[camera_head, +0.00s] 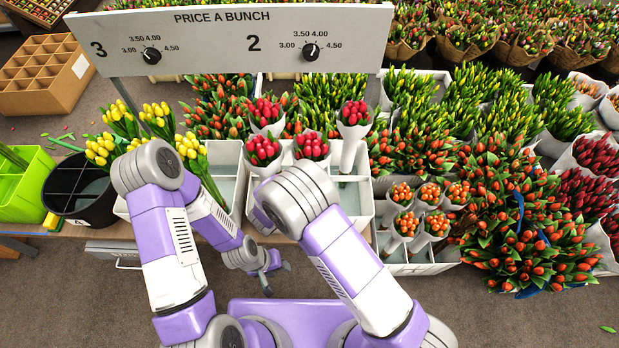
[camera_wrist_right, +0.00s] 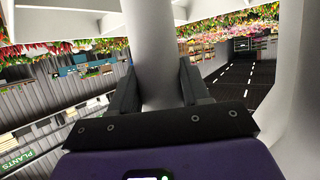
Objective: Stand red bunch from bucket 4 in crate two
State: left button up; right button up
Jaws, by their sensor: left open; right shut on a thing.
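My right gripper (camera_wrist_right: 158,82) is shut on a pale paper-wrapped bunch (camera_wrist_right: 150,35) in the right wrist view; its flowers are out of that view. In the head view my right forearm hides this gripper. Red bunches in white paper cones stand at the white crate (camera_head: 345,205) under the number 2: two in front (camera_head: 262,150) (camera_head: 312,147) and two behind (camera_head: 266,112) (camera_head: 354,114). I cannot tell which one is held. My left gripper (camera_head: 270,272) is open and empty, low in front of the crates.
A sign board (camera_head: 230,45) with dials spans the back. Yellow tulips (camera_head: 160,120) stand at the left crate. A black divided bucket (camera_head: 80,190) and green box (camera_head: 25,185) are farther left. Orange bunches (camera_head: 418,205) fill part of the right crate.

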dwell(0.4)
pick_arm(q)
jog(key=shift+f+b, duration=0.35)
pick_arm(e)
jog(key=shift+f, duration=0.6)
jog(key=o, duration=1.8)
pick_arm(q)
jog(key=shift+r, duration=0.1)
pick_arm(e)
jog(key=shift+r, duration=0.1)
